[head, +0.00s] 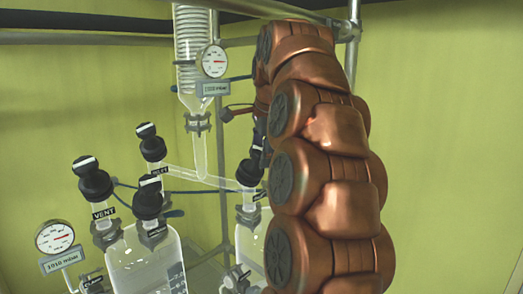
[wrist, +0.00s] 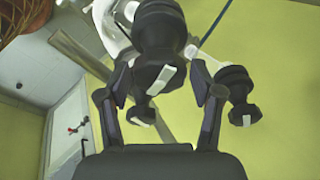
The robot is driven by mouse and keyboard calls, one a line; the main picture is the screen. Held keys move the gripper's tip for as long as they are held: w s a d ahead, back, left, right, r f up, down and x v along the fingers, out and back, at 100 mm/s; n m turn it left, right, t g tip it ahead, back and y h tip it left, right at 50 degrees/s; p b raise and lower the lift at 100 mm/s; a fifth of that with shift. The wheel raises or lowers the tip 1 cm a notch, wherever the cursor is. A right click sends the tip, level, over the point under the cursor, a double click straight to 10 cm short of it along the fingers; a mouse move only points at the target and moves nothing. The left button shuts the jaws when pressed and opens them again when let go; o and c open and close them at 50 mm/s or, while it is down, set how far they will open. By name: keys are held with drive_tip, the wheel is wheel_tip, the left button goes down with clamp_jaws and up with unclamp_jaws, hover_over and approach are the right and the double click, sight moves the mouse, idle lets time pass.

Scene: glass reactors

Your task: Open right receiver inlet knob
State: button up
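In the wrist view, my gripper (wrist: 161,72) has its two dark fingers spread on either side of a large black knob (wrist: 160,35) with a white mark on its end. Background shows between the knob and the fingers, so the gripper looks open. I cannot read a label on this knob. In the head view, my copper arm covers much of the right receiver (head: 250,243), and my gripper is mostly hidden behind it. A black knob (head: 249,174) shows on that receiver's left side, just left of my arm.
Smaller black knobs (wrist: 243,108) and (wrist: 141,108) flank the large one. The left receiver (head: 150,262) carries several black knobs, including the VENT knob (head: 92,180). Pressure gauges (head: 213,62) and (head: 55,238), glass tubing and metal frame bars are close by.

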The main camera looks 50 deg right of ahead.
drive_tip(key=c, duration=0.9)
drive_tip(key=shift+o, duration=0.2)
drive_tip(key=shift+f+n+b, duration=0.1)
drive_tip(key=shift+n+b, duration=0.2)
drive_tip(key=shift+b, duration=0.1)
